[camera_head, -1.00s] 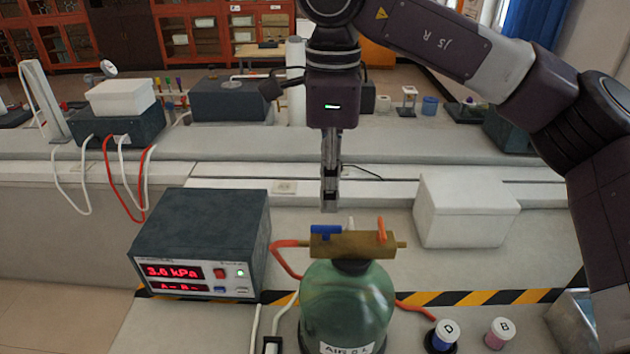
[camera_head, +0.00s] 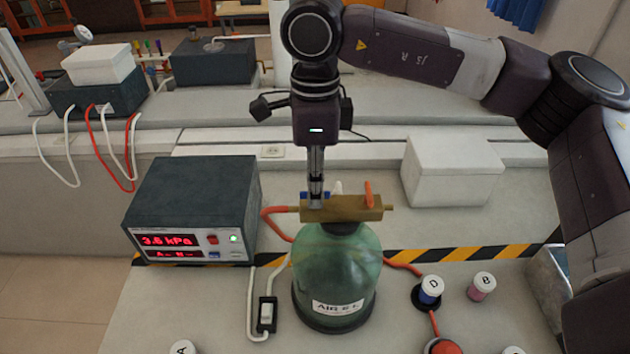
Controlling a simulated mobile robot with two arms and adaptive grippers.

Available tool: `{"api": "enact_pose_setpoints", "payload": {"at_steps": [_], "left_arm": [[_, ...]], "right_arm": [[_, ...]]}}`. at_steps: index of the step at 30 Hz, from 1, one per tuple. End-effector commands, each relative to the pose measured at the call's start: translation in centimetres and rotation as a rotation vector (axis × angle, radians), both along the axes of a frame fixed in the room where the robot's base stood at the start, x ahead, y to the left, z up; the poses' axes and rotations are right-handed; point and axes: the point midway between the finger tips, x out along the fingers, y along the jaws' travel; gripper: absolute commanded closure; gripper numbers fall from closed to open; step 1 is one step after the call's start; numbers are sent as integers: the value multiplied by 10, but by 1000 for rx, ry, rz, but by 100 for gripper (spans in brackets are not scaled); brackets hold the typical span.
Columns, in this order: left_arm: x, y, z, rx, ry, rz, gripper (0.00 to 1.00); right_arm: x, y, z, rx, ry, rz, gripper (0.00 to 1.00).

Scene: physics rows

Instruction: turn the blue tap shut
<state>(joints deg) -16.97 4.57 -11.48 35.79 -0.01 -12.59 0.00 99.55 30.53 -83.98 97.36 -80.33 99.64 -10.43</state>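The blue tap (camera_head: 303,196) is on the left end of a brass block (camera_head: 352,212) on top of a green glass bottle (camera_head: 337,265). Its handle lay left to right along the block a second ago; now my gripper hides most of it. My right gripper (camera_head: 316,198) points straight down with its fingertips at the tap, and a little blue shows beside them. I see the fingers nearly edge-on, so their gap and any contact are unclear. An orange tap (camera_head: 368,192) stands across the block's right end. My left gripper is not in view.
A dark meter box (camera_head: 195,205) with a red display stands to the left. An orange hose (camera_head: 272,222) runs from the block. A white box (camera_head: 452,170) is behind to the right. Jars D (camera_head: 430,290) and B (camera_head: 482,286) stand right of the bottle.

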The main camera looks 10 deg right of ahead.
Motion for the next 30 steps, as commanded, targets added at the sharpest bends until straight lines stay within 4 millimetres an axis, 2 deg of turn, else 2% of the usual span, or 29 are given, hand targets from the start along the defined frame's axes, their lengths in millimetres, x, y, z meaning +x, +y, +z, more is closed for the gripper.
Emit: {"api": "enact_pose_setpoints", "payload": {"at_steps": [2, 9, 20, 30], "left_arm": [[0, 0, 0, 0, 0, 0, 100], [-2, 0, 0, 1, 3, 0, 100], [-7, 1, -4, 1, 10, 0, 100], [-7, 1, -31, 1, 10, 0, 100]], "right_arm": [[0, 0, 0, 0, 0, 0, 76], [0, 0, 0, 0, 0, 0, 100], [0, 0, 0, 1, -1, -16, 100], [1, 1, -4, 2, -4, -192, 100]]}}
